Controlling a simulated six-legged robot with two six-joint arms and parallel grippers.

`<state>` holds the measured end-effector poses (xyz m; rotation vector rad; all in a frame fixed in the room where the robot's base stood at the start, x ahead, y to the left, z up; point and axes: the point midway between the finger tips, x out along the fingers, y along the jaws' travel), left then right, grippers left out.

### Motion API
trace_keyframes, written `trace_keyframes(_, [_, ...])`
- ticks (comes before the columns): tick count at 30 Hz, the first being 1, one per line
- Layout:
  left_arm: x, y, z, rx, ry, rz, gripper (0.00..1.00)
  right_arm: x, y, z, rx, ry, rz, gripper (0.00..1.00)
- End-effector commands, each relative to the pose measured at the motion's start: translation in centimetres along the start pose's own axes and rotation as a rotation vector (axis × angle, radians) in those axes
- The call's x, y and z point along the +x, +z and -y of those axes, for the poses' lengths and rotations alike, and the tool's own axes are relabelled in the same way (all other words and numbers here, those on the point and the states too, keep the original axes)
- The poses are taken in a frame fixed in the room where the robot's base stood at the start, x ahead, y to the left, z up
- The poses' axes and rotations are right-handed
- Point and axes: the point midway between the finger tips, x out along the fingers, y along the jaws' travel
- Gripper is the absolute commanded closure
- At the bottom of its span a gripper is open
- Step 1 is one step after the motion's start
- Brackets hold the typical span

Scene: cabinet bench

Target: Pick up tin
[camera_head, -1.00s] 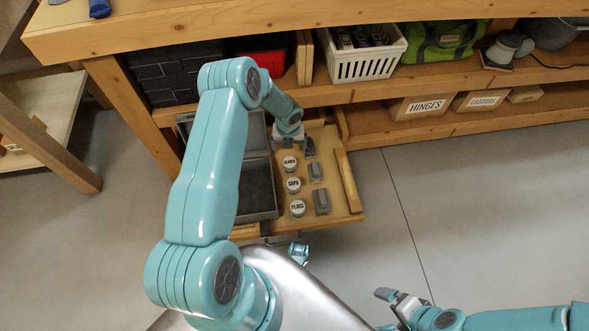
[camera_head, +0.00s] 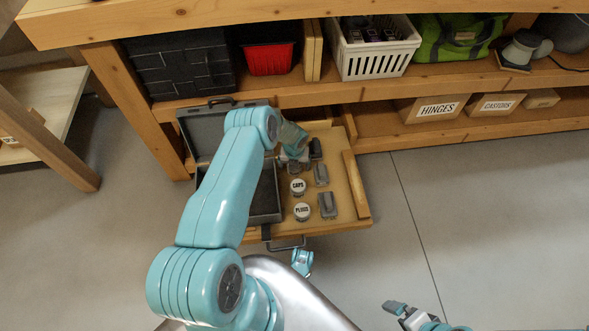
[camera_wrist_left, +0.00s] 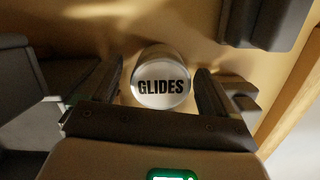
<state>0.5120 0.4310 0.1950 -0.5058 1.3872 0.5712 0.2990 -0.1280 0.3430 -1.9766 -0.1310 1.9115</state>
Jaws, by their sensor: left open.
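The tin labelled GLIDES (camera_wrist_left: 161,84) stands on the drawer floor in the left wrist view. My left gripper (camera_wrist_left: 160,74) is open, with one finger on each side of this tin. A small gap shows on both sides. In the head view my left gripper (camera_head: 296,163) is at the drawer's far part and hides the GLIDES tin. The CAPS tin (camera_head: 298,188) and PLUGS tin (camera_head: 302,212) stand in a row nearer to me. My right gripper (camera_head: 402,311) is low at the right, over the floor; its jaw gap is unclear.
The open drawer (camera_head: 355,195) also holds several grey blocks (camera_head: 328,206) right of the tins. An open grey case (camera_head: 265,193) is at the left. The shelf edge (camera_head: 380,87) runs behind. Clear floor (camera_head: 480,210) lies to the right.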

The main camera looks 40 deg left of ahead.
Motion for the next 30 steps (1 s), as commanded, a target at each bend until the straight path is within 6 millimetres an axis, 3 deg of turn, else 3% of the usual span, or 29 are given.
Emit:
trace_keyframes(8, [0.5, 0.0, 0.0, 0.0, -0.001, 0.0, 0.1, 0.1, -0.1, -0.1, 0.002, 0.0, -0.002, 0.0])
trace_keyframes(9, [0.5, 0.0, 0.0, 0.0, -0.001, 0.0, 0.17, 0.1, -0.1, -0.1, 0.002, 0.0, -0.002, 0.0])
trace_keyframes(14, [0.5, 0.0, 0.0, 0.0, 0.0, 0.0, 0.69, 0.1, -0.1, -0.1, 0.001, 0.0, -0.002, 0.0])
trace_keyframes(15, [0.5, 0.0, 0.0, 0.0, 0.0, 0.0, 0.72, 0.2, -0.1, -0.1, 0.001, 0.0, -0.002, 0.0])
trace_keyframes(25, [0.0, 0.1, 0.0, 0.0, -0.001, 0.001, 0.72, 0.0, 0.0, 0.0, 0.001, 0.0, 0.0, 0.0])
trace_keyframes(30, [-2.1, 0.4, 0.0, 0.0, -0.001, 0.003, 0.72, -0.8, 0.2, 0.4, -0.004, 0.0, 0.004, 0.0])
